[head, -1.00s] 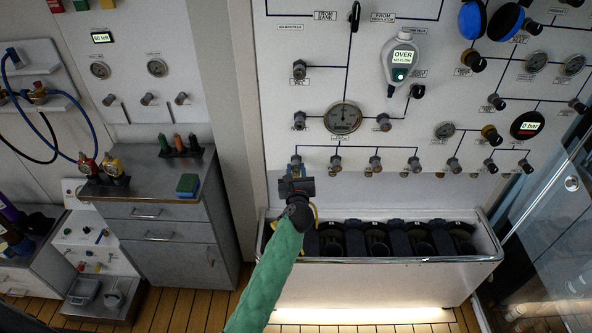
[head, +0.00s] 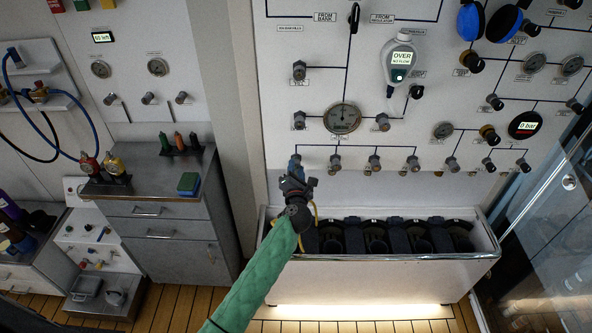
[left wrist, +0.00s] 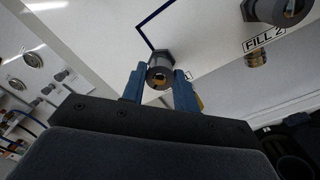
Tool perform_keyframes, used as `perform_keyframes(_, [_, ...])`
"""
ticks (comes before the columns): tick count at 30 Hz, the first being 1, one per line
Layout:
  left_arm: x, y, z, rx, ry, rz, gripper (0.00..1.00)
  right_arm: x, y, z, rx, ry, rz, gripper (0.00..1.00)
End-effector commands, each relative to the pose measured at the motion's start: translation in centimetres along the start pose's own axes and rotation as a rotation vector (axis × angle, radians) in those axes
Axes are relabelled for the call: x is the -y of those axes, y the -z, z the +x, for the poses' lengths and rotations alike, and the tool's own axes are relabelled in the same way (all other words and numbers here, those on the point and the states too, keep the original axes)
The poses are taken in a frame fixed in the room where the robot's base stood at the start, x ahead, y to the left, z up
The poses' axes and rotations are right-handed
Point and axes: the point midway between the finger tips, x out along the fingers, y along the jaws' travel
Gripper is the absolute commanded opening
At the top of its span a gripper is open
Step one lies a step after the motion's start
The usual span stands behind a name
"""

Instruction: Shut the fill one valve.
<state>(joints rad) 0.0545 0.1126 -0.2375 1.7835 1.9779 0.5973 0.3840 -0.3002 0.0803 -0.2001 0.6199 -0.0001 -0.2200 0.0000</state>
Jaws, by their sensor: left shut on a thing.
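The fill one valve (left wrist: 160,72) is a dark knob at the left end of the lower row on the white panel. In the left wrist view it sits between the two blue fingers of my left gripper (left wrist: 159,88), which is shut on it. In the head view my left gripper (head: 295,170) reaches up to this knob and mostly hides it. The gripper looks tilted there. My right gripper is not in view.
The fill two valve (left wrist: 277,10), above a "FILL 2" label (left wrist: 264,40), is the neighbour on the right. More knobs continue along the row. A round gauge (head: 342,118) is above. A white trough (head: 380,268) with dark cylinder slots stands below.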

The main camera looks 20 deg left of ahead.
Motion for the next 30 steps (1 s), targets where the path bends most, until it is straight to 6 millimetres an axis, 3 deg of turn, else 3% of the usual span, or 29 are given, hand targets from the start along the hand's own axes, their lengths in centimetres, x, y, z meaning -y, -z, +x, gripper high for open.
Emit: perform_keyframes(30, [0.21,0.15,-0.05,0.051,0.010,0.965,0.07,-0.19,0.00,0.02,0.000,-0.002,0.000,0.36])
